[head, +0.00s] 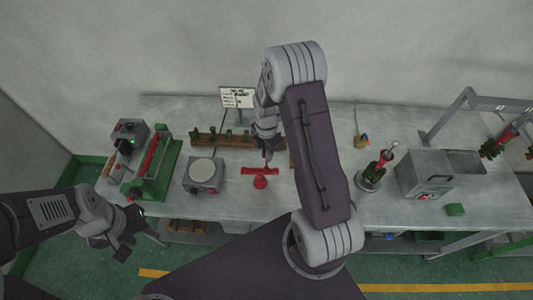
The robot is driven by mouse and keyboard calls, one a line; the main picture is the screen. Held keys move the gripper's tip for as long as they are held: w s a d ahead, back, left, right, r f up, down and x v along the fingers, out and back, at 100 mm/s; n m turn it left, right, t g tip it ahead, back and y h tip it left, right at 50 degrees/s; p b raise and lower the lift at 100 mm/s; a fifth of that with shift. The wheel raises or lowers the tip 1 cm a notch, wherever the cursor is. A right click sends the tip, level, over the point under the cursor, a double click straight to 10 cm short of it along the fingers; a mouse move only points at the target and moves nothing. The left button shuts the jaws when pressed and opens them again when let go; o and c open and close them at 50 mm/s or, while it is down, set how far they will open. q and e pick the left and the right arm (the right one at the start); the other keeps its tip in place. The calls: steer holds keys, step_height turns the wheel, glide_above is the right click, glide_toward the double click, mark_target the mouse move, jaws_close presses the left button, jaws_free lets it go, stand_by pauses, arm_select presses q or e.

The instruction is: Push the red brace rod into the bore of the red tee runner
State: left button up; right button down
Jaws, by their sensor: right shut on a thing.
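A red tee runner (260,182) stands on the bench near the middle of the head view, with a short red bar running crosswise at its top. My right gripper (267,156) reaches down from above, directly over this red bar. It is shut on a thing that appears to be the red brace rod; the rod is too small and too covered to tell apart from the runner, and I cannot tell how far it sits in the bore. My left gripper (152,228) is low at the left, in front of the bench edge, with its fingers apart and empty.
A grey scale-like box (203,174) and a green machine (152,170) stand to the left. A wooden rack (208,140) and a sign (237,97) are behind.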

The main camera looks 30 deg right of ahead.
steer(key=shift+f+b, duration=0.75)
steer(key=shift+f, duration=0.4)
steer(key=c, duration=1.3)
jaws_free()
steer(key=shift+c, duration=0.2)
steer(key=shift+r, duration=0.1)
step_height(320, 180, up, 8)
steer(key=shift+f+b, duration=0.1)
steer(key=shift+b, duration=1)
steer(key=shift+r, duration=0.6)
steer(key=shift+f, duration=0.15)
